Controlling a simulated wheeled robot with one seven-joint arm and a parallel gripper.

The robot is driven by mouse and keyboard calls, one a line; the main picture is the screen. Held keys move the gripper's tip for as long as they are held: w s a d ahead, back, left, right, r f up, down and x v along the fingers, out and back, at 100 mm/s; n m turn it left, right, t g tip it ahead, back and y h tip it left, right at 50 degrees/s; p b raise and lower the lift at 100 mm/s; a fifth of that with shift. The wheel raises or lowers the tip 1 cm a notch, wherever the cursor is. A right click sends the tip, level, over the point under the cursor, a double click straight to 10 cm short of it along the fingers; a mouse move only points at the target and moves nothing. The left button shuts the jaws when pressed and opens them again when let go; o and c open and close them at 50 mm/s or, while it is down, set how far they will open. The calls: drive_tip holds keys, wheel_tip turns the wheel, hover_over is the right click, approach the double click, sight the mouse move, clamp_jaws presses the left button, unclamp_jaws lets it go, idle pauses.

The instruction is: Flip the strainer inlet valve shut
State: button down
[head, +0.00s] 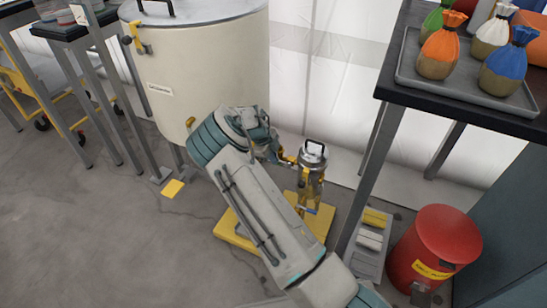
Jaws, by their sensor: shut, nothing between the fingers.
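The strainer (311,172) is a small metal canister with a black-handled lid, standing above a yellow base (318,221) to the right of the big cream tank. A small yellow part (289,159), which looks like the inlet valve's handle, shows at its left side, toward the tank. My gripper (273,153) is at the end of my arm, just left of this yellow part. It is shut and holds nothing. Its fingertips are small and partly hidden by my wrist, so I cannot tell whether they touch the valve. The pipe behind my wrist is hidden.
The cream tank (200,75) stands behind my arm, with a yellow-handled valve (133,38) at its upper left. A dark table (460,98) with a tray of tied sacks is at right. A red bin (437,245) and a grey tray (369,252) stand below.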

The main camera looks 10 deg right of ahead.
drive_tip(key=shift+d, duration=0.2)
drive_tip(key=shift+a+f, duration=0.15)
drive_tip(key=shift+a, duration=0.1)
drive_tip(key=shift+f, duration=0.1)
drive_tip(key=shift+w+a+f+b, duration=0.1)
drive_tip(key=shift+f+b, duration=0.25)
drive_tip(key=shift+f, duration=1.05)
drive_tip(key=p+v, duration=0.4)
drive_tip(key=v, duration=0.9)
drive_tip(key=shift+r, duration=0.3)
